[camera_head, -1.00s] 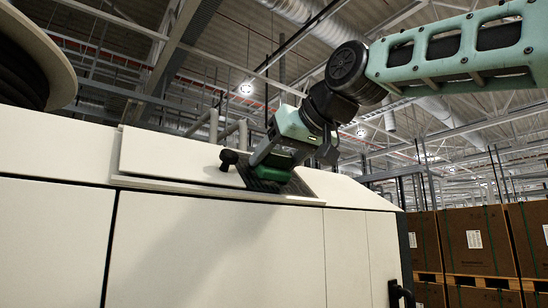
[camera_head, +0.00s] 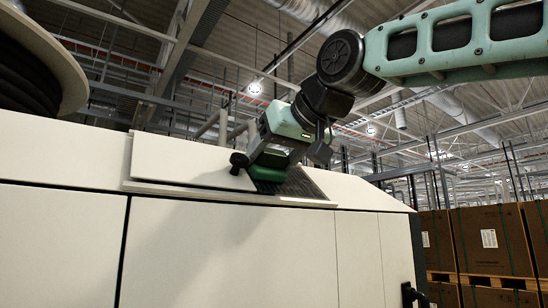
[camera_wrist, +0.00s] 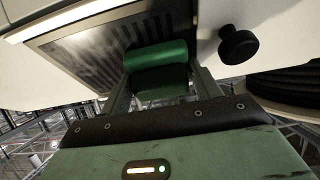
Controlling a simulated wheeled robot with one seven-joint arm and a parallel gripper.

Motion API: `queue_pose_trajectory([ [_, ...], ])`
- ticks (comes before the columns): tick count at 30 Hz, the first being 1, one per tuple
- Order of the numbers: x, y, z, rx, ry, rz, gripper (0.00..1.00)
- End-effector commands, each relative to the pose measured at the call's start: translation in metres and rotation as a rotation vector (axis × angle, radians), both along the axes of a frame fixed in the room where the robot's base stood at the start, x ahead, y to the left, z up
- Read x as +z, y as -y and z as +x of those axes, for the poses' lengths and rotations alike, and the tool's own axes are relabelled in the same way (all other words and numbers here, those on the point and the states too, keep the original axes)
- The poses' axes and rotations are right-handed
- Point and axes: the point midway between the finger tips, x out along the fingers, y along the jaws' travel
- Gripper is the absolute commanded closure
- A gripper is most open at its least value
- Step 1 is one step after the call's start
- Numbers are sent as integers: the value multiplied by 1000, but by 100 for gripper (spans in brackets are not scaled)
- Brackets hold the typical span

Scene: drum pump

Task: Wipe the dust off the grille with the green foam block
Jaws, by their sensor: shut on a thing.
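The green foam block (camera_head: 268,172) is held between the fingers of my gripper (camera_head: 270,160), which is shut on it. In the wrist view, the foam block (camera_wrist: 157,68) sits between the two fingers of my gripper (camera_wrist: 160,85) and lies against or very near the slotted grille (camera_wrist: 95,55). The grille shows greyish patches that look like dust over its dark slots. In the head view, the grille (camera_head: 305,186) lies on the sloped top of the white cabinet, and the block is at its left end. Contact under the block is hidden.
A black knob (camera_head: 239,162) stands just left of the block; it also shows in the wrist view (camera_wrist: 238,45). A large reel (camera_head: 50,60) stands at the upper left. The white cabinet (camera_head: 230,255) fills the front. Stacked cartons (camera_head: 490,240) stand at the right.

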Motion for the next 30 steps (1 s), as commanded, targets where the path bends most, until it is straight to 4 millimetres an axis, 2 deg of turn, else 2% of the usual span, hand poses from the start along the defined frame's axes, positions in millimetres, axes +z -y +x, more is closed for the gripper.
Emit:
queue_pose_trajectory([
  [2, 4, -3, -7, 11, -4, 1, 55],
  [17, 39, 18, -33, 6, 0, 2, 55],
  [30, 43, 21, -37, 4, 0, 1, 55],
])
